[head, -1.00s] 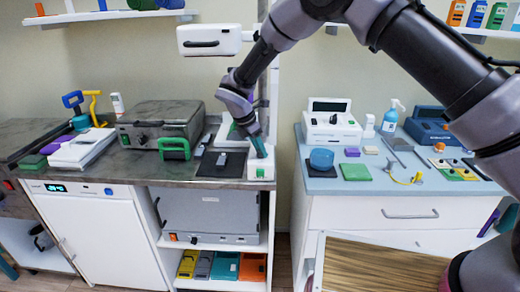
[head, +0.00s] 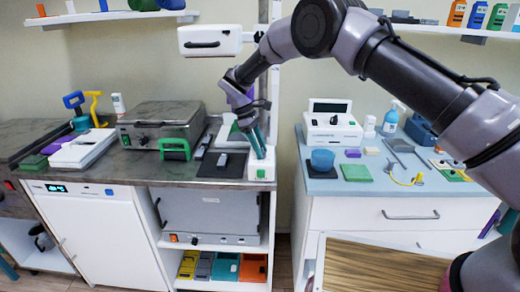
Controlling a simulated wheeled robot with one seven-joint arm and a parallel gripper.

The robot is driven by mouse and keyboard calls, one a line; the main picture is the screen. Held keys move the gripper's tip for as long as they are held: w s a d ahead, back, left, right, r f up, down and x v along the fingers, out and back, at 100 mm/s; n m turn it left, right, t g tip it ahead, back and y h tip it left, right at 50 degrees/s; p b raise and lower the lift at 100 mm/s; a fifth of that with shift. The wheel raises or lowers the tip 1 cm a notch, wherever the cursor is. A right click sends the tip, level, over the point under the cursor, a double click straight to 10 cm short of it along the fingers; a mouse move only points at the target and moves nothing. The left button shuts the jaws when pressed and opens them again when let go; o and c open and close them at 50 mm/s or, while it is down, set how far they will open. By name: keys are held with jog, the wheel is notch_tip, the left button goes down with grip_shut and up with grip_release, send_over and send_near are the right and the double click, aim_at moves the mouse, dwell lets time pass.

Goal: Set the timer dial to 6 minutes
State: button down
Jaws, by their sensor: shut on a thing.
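A small white box (head: 261,170) with a green mark on its front stands at the right end of the dark counter; it appears to be the timer. My gripper (head: 260,153) points down at its top, with both teal fingers showing close together. The fingers are shut on the dial at the top of the box. The dial itself is hidden between the fingertips, so its setting cannot be read.
A dark flat pad (head: 222,164) lies just left of the box. A gap separates the counter from the blue-topped cabinet (head: 385,185) on the right.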

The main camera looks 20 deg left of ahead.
jog(key=shift+w+m+g+y, duration=0.15)
jog(key=shift+m+g, duration=0.3)
jog(key=shift+m, duration=0.7)
jog(key=shift+m+g+y, duration=0.25)
jog(key=shift+m+g, duration=0.2)
jog(key=shift+m, duration=0.7)
jog(key=c, duration=0.5)
grip_release()
